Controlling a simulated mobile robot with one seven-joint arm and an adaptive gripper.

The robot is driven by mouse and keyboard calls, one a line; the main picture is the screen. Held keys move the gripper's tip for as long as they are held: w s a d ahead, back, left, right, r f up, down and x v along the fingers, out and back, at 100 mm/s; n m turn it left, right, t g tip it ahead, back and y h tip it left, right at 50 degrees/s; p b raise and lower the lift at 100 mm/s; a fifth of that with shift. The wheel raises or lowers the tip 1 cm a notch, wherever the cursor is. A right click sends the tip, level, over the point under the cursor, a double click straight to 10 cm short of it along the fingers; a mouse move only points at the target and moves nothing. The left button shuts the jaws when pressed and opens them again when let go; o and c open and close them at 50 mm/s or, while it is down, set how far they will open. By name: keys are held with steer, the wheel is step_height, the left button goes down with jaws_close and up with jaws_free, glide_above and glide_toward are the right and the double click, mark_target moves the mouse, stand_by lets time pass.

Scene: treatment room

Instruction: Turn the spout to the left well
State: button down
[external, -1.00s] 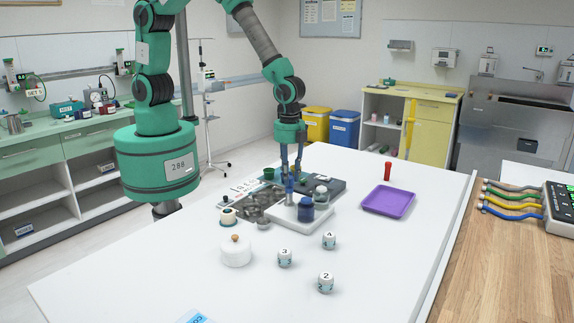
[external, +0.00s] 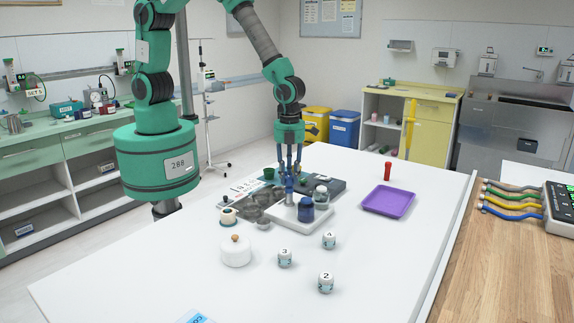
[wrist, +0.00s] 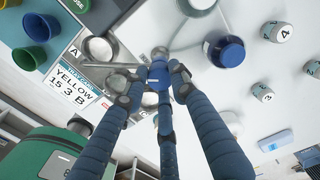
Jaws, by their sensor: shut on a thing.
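My gripper (external: 289,182) points down at the blue-topped spout (wrist: 158,74), which stands at the edge of the metal basin (external: 250,200). In the wrist view its blue fingers (wrist: 156,82) close around the blue top from several sides. A grey arm of the spout seems to reach from the blue top toward the basin; the fingers hide part of it. The basin shows round wells in the wrist view, one at the upper left (wrist: 97,50) and another beside the fingers (wrist: 120,83). I cannot tell exactly which well the outlet is over.
A white tray (external: 283,223) with a blue-lidded jar (external: 306,210) stands close to the right of the gripper. Nearby are a white lidded pot (external: 236,252), numbered jars (external: 285,257) and a purple tray (external: 388,201). The table front is mostly clear.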

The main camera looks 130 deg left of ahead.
stand_by(0.3)
steer(key=c, duration=1.4)
jaws_free()
steer(key=shift+r, duration=0.15)
step_height(320, 180, up, 12)
